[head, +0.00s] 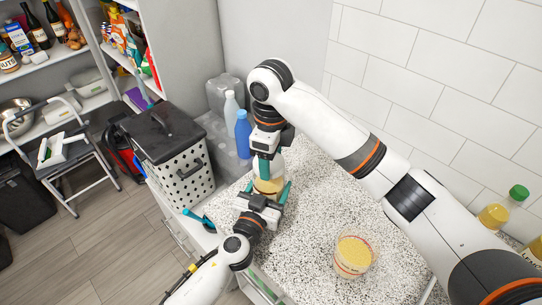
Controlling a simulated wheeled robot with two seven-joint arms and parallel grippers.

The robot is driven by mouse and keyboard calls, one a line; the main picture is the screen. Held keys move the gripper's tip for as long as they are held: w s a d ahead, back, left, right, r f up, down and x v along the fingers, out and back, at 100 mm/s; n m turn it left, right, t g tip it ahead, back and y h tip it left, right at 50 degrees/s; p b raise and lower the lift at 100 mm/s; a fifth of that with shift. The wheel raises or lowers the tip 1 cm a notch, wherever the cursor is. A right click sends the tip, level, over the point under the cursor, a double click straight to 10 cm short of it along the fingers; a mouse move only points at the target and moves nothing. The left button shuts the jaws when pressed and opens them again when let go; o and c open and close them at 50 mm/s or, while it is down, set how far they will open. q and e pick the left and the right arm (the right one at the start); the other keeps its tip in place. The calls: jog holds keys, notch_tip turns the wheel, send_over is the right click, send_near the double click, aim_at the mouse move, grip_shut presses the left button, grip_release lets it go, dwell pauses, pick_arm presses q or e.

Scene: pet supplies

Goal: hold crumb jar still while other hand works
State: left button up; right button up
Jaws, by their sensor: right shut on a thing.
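A jar with tan contents (268,186), which looks like the crumb jar, stands on the speckled counter between my two grippers. It is largely hidden by them. My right gripper (265,168) comes down from above and is shut at the jar's upper part, where something pale shows beside the fingers; the exact grip is hidden. My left gripper (267,190) reaches in from the front, low down, with one teal finger on each side of the jar. I cannot tell whether these fingers press on it.
A clear tub of yellow grains (353,255) stands on the speckled counter (310,215), right of the jar. A blue bottle (243,134) and white bottle (231,108) stand behind. A perforated white bin (180,165) is left. Green-capped bottles (500,210) are far right.

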pick_arm(q)
jog(key=shift+f, duration=0.1)
pick_arm(e)
jog(key=shift+r, duration=0.1)
jog(key=o, duration=1)
jog(key=shift+c, duration=0.2)
jog(key=shift+c, duration=0.4)
